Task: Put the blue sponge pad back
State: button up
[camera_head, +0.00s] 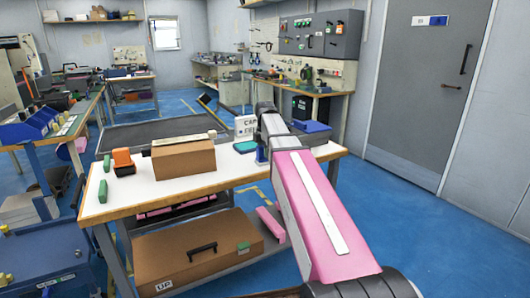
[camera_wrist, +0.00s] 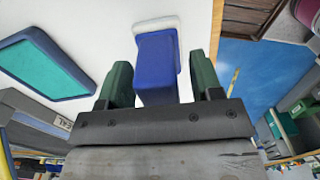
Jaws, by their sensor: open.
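A blue block with a white pad at its far end (camera_wrist: 157,68), which looks like the blue sponge pad, stands on the white tabletop (camera_head: 205,183). In the head view its blue side (camera_head: 261,155) shows just left of my arm's end. My gripper (camera_wrist: 160,82) is open, with its dark green fingers on either side of the block. A gap shows at the right finger; I cannot tell whether the left finger touches. A teal pad in a dark blue frame (camera_wrist: 45,65) lies to the left, also seen in the head view (camera_head: 245,146).
A cardboard box (camera_head: 183,160), an orange bin (camera_head: 123,161) and green blocks (camera_head: 103,190) are on the table's left part. A white sign (camera_head: 245,126) stands behind the teal pad. A blue case (camera_head: 311,130) lies at the right. The front middle of the tabletop is clear.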

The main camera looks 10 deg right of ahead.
jog(key=r, duration=0.6)
jog(key=s+r, duration=0.1)
jog(key=r, duration=0.3)
jog(key=shift+a+r, duration=0.1)
jog(key=shift+a, duration=0.2)
